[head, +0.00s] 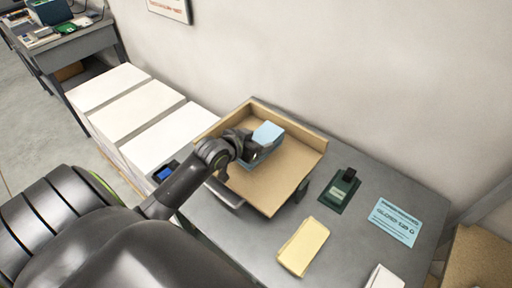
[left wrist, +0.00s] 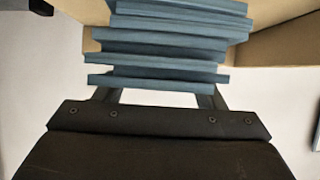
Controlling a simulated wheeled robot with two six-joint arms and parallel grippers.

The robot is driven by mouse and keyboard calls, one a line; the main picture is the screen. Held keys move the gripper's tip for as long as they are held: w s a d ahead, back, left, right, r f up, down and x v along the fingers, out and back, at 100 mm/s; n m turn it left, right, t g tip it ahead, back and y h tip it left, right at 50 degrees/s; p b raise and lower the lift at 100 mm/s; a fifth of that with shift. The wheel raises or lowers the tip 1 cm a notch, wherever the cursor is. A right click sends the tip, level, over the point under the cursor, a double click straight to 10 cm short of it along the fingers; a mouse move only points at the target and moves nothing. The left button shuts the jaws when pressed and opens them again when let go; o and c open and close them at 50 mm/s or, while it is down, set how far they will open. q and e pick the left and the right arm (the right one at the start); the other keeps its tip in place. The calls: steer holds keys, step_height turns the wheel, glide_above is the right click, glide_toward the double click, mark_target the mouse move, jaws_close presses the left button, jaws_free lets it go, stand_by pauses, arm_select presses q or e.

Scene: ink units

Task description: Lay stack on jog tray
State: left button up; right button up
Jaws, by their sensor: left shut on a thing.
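My left gripper (head: 250,150) is over the wooden jog tray (head: 283,181), which has raised walls at the back and stands on the grey table. It is shut on a stack of light blue sheets or pads (head: 268,133). In the left wrist view the stack (left wrist: 170,45) shows as several blue layers with uneven, staggered edges, between the gripper's fingers (left wrist: 160,97). The tray's tan walls (left wrist: 285,42) show behind the stack. I cannot tell whether the stack touches the tray floor. My right gripper is not in view.
On the grey table (head: 350,229) right of the tray are a dark green device (head: 340,192), a yellow pad (head: 303,246), a blue printed card (head: 394,222) and a white object (head: 384,278). White paper stacks (head: 137,113) stand left of the tray. The tray's front right floor is clear.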

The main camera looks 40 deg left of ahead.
arm_select(q)
step_height(320, 180, down, 4)
steer(key=shift+w+r, duration=0.1)
steer(key=o, duration=1.3)
steer(key=shift+f, duration=0.2)
steer(key=shift+c, duration=0.2)
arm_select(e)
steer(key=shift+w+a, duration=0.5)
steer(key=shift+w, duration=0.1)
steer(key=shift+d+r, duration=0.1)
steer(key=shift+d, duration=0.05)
arm_select(q)
steer(key=shift+s+a+r, duration=0.1)
steer(key=shift+s+r, duration=0.2)
steer(key=shift+s, duration=0.15)
steer(key=v, duration=1.1)
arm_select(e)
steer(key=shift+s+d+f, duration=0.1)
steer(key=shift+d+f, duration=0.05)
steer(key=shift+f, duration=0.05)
